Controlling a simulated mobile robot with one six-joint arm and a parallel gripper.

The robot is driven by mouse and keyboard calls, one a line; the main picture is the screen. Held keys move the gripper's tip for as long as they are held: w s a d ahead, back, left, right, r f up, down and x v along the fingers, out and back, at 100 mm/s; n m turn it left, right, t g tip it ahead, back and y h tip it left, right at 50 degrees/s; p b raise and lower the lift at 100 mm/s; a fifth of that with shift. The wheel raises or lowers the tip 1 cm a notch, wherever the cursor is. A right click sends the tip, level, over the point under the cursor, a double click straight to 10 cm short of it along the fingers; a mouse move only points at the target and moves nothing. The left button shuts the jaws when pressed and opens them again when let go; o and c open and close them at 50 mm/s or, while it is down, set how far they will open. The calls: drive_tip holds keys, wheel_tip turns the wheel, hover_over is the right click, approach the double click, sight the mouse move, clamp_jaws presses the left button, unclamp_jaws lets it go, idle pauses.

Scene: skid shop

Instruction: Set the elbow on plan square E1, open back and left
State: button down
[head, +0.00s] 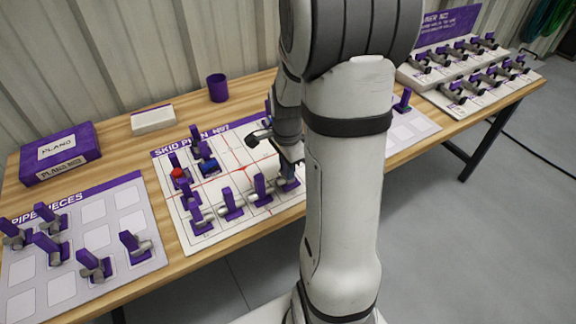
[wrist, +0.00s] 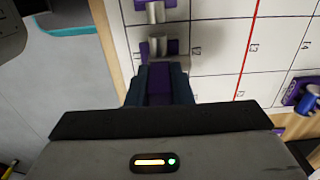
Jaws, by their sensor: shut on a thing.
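The elbow is a small grey pipe piece with an upright purple grip tab (wrist: 159,85). My gripper (wrist: 160,75) is shut on that tab in the wrist view, and grey pipe shows just past the fingertips. It is low over the plan's edge squares, beside another grey piece on a purple base (wrist: 155,12). I cannot tell whether the elbow touches the board or which way its openings face. In the head view my gripper (head: 290,170) is at the front right of the skid plan board (head: 215,234), partly hidden by my arm. The E1 label is not readable.
Several purple-tabbed pieces line the plan's front edge, such as one (head: 231,204) left of my gripper. Red (head: 180,174) and blue (head: 208,164) fittings stand behind them. A pipe-pieces board (head: 62,290) is at left; a purple cup (head: 217,88) stands at the back.

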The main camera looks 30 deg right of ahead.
drive_tip(key=shift+f+b, duration=0.55)
drive_tip(key=shift+f, duration=0.15)
drive_tip(key=c, duration=1.2)
unclamp_jaws()
drive_tip(key=shift+r, duration=0.15)
drive_tip(key=shift+r+p, duration=0.45)
drive_tip(key=shift+p, duration=0.05)
drive_tip(key=shift+r+p, duration=2.65)
drive_tip(key=shift+r, duration=0.9)
